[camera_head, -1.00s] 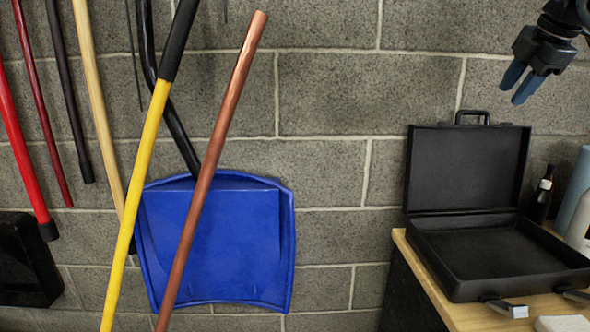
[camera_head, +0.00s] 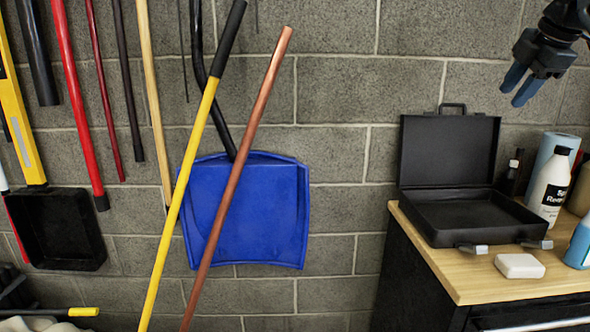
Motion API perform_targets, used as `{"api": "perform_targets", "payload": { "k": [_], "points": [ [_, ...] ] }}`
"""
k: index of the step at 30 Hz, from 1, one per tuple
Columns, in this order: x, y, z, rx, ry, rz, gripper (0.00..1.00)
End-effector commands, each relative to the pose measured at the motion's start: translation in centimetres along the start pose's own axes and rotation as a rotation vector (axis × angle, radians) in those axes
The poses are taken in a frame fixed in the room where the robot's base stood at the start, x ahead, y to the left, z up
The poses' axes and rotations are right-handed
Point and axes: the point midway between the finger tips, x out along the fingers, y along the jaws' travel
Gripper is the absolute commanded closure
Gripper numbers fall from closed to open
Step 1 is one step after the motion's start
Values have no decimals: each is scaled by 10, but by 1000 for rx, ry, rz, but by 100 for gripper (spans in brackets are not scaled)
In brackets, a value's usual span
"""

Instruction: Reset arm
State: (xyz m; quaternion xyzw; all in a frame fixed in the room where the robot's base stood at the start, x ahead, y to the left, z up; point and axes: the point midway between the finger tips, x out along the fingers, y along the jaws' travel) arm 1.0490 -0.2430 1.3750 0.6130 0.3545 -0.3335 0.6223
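My gripper (camera_head: 524,86) shows at the top right of the head view, with two blue fingertips pointing down and left. The fingers are a little apart with nothing seen between them. It hangs in the air in front of the block wall, above and right of the open black case (camera_head: 450,150). It touches nothing that I can see. The rest of my arm is cut off by the right edge.
The case lies open on a wooden worktop (camera_head: 440,262) with a white block (camera_head: 519,266), a white bottle (camera_head: 549,190) and a blue bottle (camera_head: 580,245). A blue shovel (camera_head: 265,215), a yellow pole (camera_head: 185,190) and a copper pole (camera_head: 240,170) stand left, with more handles beyond.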

Motion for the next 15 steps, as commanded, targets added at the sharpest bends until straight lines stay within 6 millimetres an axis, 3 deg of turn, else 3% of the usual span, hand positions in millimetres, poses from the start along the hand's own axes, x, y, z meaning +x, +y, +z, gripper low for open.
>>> {"api": "perform_targets", "payload": {
  "k": [8, 15],
  "points": [
    [38, -10, -11, 39, 18, 21, 61],
    [88, -27, -28, 99, 44, 52, 61]
  ]
}}
